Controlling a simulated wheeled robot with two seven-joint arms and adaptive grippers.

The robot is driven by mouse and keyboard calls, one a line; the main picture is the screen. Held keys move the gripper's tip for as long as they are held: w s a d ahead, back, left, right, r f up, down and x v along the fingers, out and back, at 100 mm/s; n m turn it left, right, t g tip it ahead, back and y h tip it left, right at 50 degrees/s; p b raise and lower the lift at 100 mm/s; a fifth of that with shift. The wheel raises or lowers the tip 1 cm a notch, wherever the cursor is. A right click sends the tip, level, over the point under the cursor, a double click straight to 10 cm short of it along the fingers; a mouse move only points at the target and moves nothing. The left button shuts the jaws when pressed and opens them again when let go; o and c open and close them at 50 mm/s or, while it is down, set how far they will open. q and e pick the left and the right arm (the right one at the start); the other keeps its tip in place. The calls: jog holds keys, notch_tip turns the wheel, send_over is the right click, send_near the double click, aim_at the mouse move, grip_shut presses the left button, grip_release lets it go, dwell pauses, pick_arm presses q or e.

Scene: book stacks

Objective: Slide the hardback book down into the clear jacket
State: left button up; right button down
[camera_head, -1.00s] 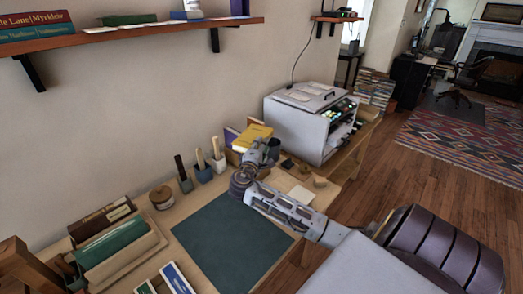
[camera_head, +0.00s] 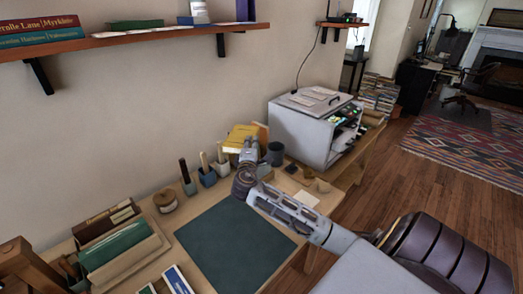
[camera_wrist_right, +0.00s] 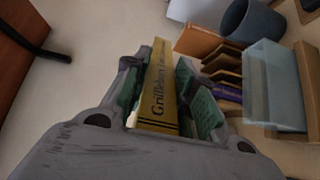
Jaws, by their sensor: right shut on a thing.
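My right gripper (camera_head: 248,148) is shut on a yellow hardback book (camera_head: 236,138) near the wall at the back of the desk. In the right wrist view, the gripper's green-padded fingers (camera_wrist_right: 160,82) press on both sides of the yellow book (camera_wrist_right: 160,88), its lettered spine towards the camera. A translucent pale-blue sleeve, which looks like the clear jacket (camera_wrist_right: 272,75), stands at the right in that view, apart from the held book. In the head view I cannot make out the jacket. My left gripper is not in view.
A row of books in brown and purple (camera_wrist_right: 222,72) lies between the held book and the sleeve. A dark mug (camera_head: 275,153) stands close by. A grey box-like machine (camera_head: 305,130) is to the right. The dark green mat (camera_head: 235,240) is clear.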

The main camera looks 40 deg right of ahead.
aim_at(230, 146)
jog(key=w+a+r+n+t+y, duration=0.1)
jog(key=a, duration=0.1)
jog(key=w+a+r+n+t+y, duration=0.1)
jog(key=a+y, duration=0.1)
jog(key=a, duration=0.1)
jog(key=a+r+n+t+y, duration=0.1)
jog(key=a+r+y, duration=0.1)
jog(key=a, duration=0.1)
jog(key=shift+w+n+t, duration=0.3)
jog(key=shift+w+n, duration=0.1)
jog(key=s+a+f+n+t+y, duration=0.1)
jog(key=s+a+f+n+y, duration=0.15)
jog(key=a, duration=0.45)
jog(key=s+a+f+n+t+y, duration=0.1)
jog(key=a+f+n+y, duration=0.1)
jog(key=a+y, duration=0.35)
jog(key=s+a+f, duration=0.4)
jog(key=s+f, duration=0.2)
jog(key=f, duration=0.5)
jog(key=shift+s+a+n, duration=0.25)
jog(key=shift+s+n, duration=0.05)
jog(key=shift+n, duration=0.05)
